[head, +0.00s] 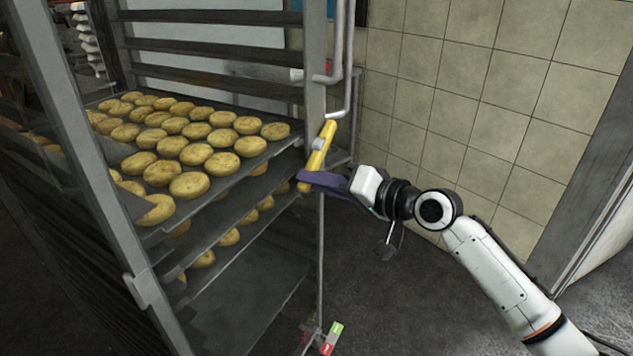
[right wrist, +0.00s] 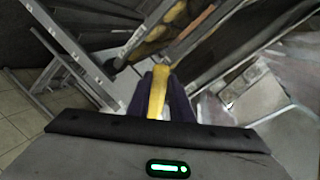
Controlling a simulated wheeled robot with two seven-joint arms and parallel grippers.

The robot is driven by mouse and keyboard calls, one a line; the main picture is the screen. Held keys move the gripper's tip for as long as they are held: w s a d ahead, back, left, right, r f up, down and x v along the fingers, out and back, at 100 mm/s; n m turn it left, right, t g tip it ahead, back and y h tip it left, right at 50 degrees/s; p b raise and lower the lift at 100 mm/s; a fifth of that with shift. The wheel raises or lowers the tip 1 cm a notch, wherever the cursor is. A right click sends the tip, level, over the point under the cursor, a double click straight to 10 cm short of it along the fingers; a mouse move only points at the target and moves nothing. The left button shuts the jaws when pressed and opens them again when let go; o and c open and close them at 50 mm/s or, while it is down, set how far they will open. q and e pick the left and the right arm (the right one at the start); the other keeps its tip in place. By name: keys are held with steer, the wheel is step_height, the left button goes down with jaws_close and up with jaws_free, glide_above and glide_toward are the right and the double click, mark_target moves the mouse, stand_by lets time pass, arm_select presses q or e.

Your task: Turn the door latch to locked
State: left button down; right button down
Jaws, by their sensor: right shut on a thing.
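The door latch is a yellow handle (head: 320,146) on the upright post at the rack's right front corner. In the head view it slants, its upper end to the right and its lower end to the left. My right gripper (head: 308,181) is shut on the handle's lower end, with its dark fingers around it. In the right wrist view the yellow handle (right wrist: 157,92) stands between the two dark fingers (right wrist: 158,100). A small grey pivot shows at the middle of the handle. My left gripper is in neither view.
A metal rack (head: 314,75) holds trays with many round baked pieces (head: 189,184). Grey rods (head: 340,70) run above the handle. A tiled wall (head: 470,100) stands behind my right arm. A red and green marked piece (head: 332,338) is low on the rack. Floor at right is clear.

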steer(key=c, duration=1.9)
jaws_free()
steer(key=shift+o, duration=0.2)
steer(key=v, duration=1)
steer(key=shift+p, duration=0.4)
steer(key=shift+s+d, duration=0.1)
steer(key=shift+d, duration=0.05)
